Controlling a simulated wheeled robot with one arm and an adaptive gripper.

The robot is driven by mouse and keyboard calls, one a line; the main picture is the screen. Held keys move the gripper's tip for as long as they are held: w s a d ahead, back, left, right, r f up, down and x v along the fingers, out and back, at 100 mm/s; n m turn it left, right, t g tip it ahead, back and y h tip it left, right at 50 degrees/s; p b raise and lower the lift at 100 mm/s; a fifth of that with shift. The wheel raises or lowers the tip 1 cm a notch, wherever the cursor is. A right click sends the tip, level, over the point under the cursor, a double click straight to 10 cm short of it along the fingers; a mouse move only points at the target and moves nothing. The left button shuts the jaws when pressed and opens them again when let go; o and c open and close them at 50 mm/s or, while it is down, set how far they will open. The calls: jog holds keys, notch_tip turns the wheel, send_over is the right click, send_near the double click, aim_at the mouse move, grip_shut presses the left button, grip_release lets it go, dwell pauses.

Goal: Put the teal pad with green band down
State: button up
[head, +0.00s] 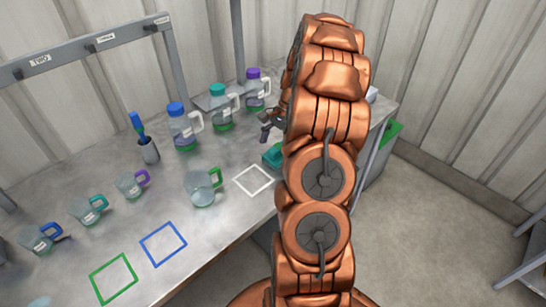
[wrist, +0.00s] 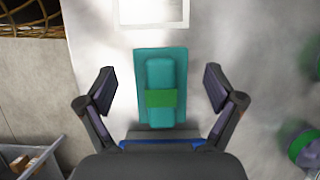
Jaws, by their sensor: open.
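The teal pad with green band (wrist: 160,75) lies flat on the metal table, centred between my fingers in the wrist view. It has a raised teal block with a green band across its lower part. In the head view the pad (head: 272,155) shows partly, just beyond the white square outline (head: 253,180), the rest hidden by my arm. My gripper (wrist: 160,92) is open, one finger on each side of the pad, with a gap on both sides. In the head view my gripper (head: 268,127) is mostly hidden behind my arm.
Bottles with blue (head: 184,130), teal (head: 222,110) and purple (head: 254,92) caps stand at the back. A green-handled jug (head: 201,188) stands left of the white outline. Blue (head: 163,244) and green (head: 113,279) outlines lie nearer. A grey bin (wrist: 32,152) is beyond the table edge.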

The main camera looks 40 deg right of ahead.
jog(key=b+v, duration=0.2)
jog(key=v, duration=0.5)
jog(key=shift+d, duration=0.1)
jog(key=shift+d+r, duration=0.15)
jog(key=shift+r, duration=0.55)
jog(key=s+a+r+n+g+h, duration=0.1)
jog(key=s+a+r+n, duration=0.15)
jog(key=a, duration=0.55)
jog(key=s+a+r+n, duration=0.1)
jog(key=a+n, duration=0.2)
jog(key=a, duration=0.4)
jog(key=s+a+r+n+g+h, duration=0.1)
jog(key=a+r+n, duration=0.15)
jog(key=a, duration=0.55)
jog(key=s+a+f+n+h, duration=0.1)
jog(key=s+a+f+n, duration=0.1)
jog(key=s+a+n, duration=0.3)
jog(key=s+a+f+n+h, duration=0.1)
jog(key=s+a+n, duration=0.4)
jog(key=s, duration=0.9)
jog(key=shift+s+a+f+h, duration=0.2)
jog(key=shift+f+h, duration=0.1)
jog(key=shift+f, duration=0.55)
